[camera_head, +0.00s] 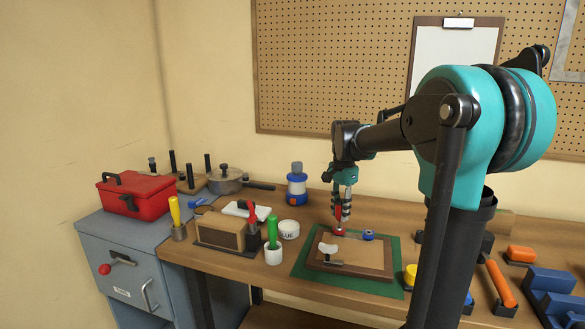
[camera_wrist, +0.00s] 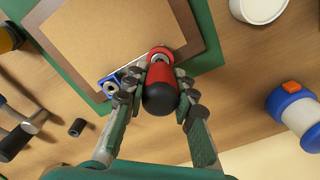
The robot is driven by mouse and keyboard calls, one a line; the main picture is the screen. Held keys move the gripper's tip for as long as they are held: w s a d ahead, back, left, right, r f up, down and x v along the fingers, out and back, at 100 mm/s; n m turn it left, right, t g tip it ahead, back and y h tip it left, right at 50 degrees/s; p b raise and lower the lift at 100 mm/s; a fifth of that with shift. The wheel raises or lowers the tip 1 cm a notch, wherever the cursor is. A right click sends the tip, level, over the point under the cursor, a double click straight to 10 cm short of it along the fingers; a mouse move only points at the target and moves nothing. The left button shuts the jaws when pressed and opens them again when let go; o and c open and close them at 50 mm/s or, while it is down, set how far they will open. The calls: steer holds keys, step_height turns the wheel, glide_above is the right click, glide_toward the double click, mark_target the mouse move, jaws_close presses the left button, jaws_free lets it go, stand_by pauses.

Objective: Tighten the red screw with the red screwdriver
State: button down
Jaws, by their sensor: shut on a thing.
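My gripper (camera_head: 342,212) points down over the framed brown board (camera_head: 375,268). In the wrist view its fingers (camera_wrist: 161,92) are shut around the red screwdriver (camera_wrist: 162,76), which has a red handle and a black rounded end facing the camera. The red screw (camera_head: 339,233) is at the board's far left corner, right below my gripper. In the wrist view its red round top (camera_wrist: 160,52) shows just beyond the handle. The screwdriver's tip is hidden, so I cannot tell whether it sits in the screw.
A blue screw piece (camera_head: 368,235) is right of the red one. The board lies on a green mat (camera_head: 302,264).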

mark_target(341, 200)
steer(key=c, duration=1.7)
jaws_free()
steer(key=shift+m, duration=0.7)
steer(key=o, duration=0.6)
steer(key=shift+c, duration=0.2)
steer(key=shift+r, duration=0.1)
steer(key=shift+r, duration=3.45)
steer(key=shift+s, duration=0.1)
